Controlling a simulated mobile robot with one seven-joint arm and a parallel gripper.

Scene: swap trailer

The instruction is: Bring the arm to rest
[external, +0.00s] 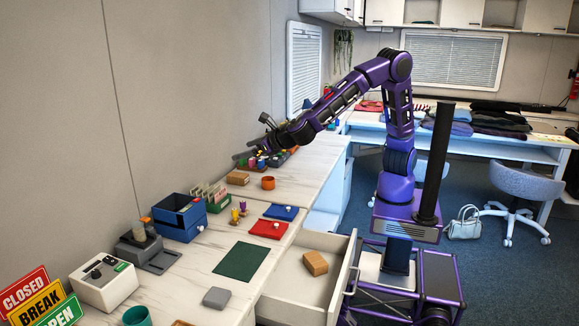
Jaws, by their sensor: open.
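My purple arm reaches left from its base. My gripper (256,138) is at its far left end, dark and small in the picture, in the air above the back part of the counter (328,160) near the wall. Its fingers look spread and nothing shows between them. Small coloured items (262,161) sit just below it in the picture; the gap between them and the gripper cannot be judged.
An open drawer (340,302) holding a tan block (315,264) juts out beside my base. A blue bin (178,217), an orange cup (268,183), red cloth (268,229) and a green mat (241,262) are on the counter. A chair (524,186) stands at right.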

